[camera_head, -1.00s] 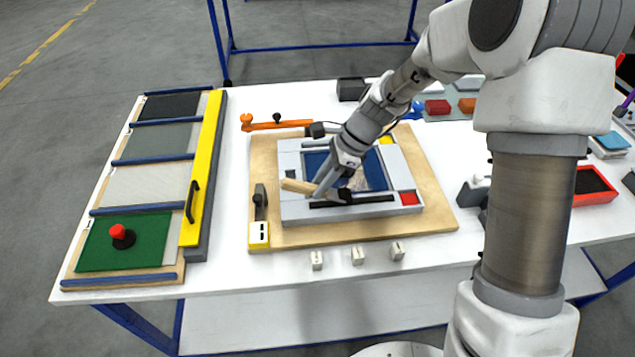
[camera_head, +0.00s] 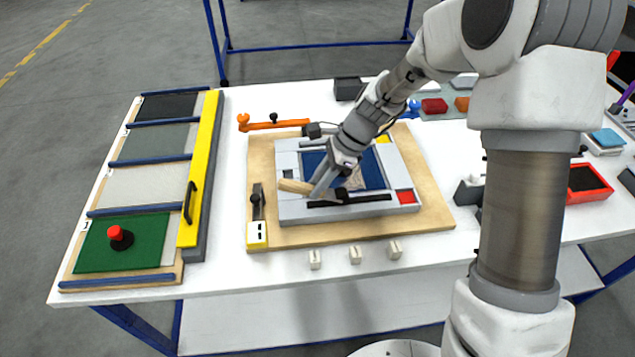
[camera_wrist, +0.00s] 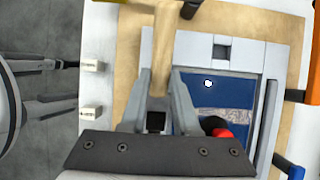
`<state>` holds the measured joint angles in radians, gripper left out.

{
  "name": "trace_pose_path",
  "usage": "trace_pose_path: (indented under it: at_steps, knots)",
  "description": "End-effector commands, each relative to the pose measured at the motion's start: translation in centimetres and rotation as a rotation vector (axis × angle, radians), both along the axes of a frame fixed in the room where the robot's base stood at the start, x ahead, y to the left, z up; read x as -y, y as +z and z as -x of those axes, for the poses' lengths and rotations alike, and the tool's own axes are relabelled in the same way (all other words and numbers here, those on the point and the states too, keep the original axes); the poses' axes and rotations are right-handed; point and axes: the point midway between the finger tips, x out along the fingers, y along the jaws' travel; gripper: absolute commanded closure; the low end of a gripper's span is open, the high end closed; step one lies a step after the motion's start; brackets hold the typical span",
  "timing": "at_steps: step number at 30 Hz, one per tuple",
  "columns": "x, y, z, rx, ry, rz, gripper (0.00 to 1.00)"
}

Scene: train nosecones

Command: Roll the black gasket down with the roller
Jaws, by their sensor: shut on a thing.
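My gripper (camera_head: 322,188) is shut on the roller's light wooden handle (camera_head: 295,187). The handle also shows between the fingers (camera_wrist: 157,95) in the wrist view. A dark roller head (camera_head: 343,195) is at the handle's right end, low over the near side of the grey frame (camera_head: 300,214). The black gasket (camera_head: 372,199) is a straight strip along that near side. The head appears to be at or just above the strip; contact cannot be told. The gripper hides part of the strip and of the blue panel (camera_head: 373,172) inside the frame.
Several small white blocks (camera_head: 355,256) stand in front. A yellow bar (camera_head: 203,165) and a red-knobbed green panel (camera_head: 95,248) are further left.

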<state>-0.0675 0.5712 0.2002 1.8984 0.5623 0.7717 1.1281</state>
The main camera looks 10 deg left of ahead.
Motion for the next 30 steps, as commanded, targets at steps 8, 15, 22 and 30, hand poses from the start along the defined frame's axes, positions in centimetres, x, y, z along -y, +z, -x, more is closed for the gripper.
trace_pose_path:
  at_steps: [8,15,22,30]
  knots:
    - [0.02,-0.14,0.05,-0.002,0.000,0.001,1.00]
    - [0.02,0.07,0.08,-0.003,0.001,0.001,1.00]
    - [0.13,0.07,0.03,-0.002,0.000,0.001,1.00]
    - [0.83,0.14,-0.21,-0.001,-0.002,0.001,1.00]
